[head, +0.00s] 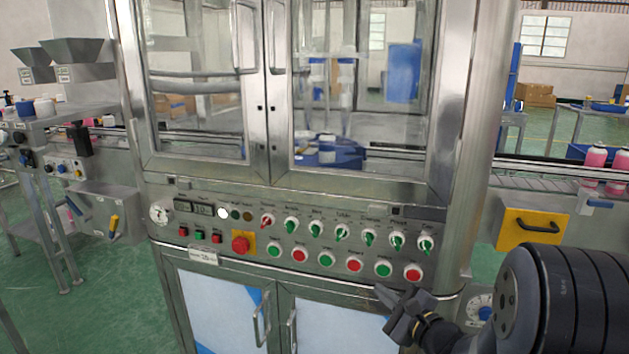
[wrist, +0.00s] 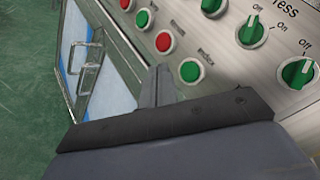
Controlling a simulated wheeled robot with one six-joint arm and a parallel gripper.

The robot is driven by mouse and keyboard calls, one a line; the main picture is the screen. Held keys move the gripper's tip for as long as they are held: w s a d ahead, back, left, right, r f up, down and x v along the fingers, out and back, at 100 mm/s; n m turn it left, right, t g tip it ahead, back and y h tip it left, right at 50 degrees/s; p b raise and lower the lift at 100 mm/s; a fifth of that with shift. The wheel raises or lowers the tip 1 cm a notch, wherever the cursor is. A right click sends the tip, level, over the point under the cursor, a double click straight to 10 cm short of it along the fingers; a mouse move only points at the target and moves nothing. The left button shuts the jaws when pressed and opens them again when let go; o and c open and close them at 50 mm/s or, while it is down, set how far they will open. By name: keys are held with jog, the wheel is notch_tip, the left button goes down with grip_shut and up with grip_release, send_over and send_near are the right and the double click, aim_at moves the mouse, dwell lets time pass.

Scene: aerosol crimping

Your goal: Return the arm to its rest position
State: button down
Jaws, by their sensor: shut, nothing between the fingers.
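My gripper (head: 398,306) is at the lower right of the control panel in the head view, just below the row of green and red push buttons. Its fingers are together with nothing between them. My black arm comes in from the right edge. In the wrist view the gripper's fingers (wrist: 158,88) point at the panel near a green button (wrist: 190,71). Whether the fingertips touch the panel cannot be told.
The steel machine (head: 471,120) with closed glass doors stands right in front. Its panel has selector switches and a red emergency stop (head: 240,243). Lower cabinet handles (head: 262,318) stick out. A conveyor with pink cans (head: 596,157) is at right. Green floor is open at left.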

jog(key=shift+s+r+p, duration=0.1)
jog(key=shift+r+p, duration=0.15)
jog(key=shift+p, duration=0.15)
jog(key=shift+s+a+f+b, duration=0.1)
jog(key=shift+s+a+b, duration=0.2)
jog(key=shift+s, duration=0.55)
jog(key=shift+s+a+f+b, duration=0.1)
jog(key=shift+s+a+b, duration=0.2)
jog(key=shift+s, duration=0.5)
jog(key=shift+s+a+f+b, duration=0.1)
jog(key=shift+s+a+b, duration=0.2)
jog(key=shift+s, duration=0.55)
jog(key=shift+d, duration=0.1)
jog(key=w, duration=0.1)
jog(key=w+d+b, duration=0.1)
jog(key=w, duration=0.3)
jog(key=shift+w+d+f+b, duration=0.15)
jog(key=shift+w+d+b, duration=0.05)
jog(key=shift+d+b, duration=0.15)
jog(key=shift+b, duration=0.5)
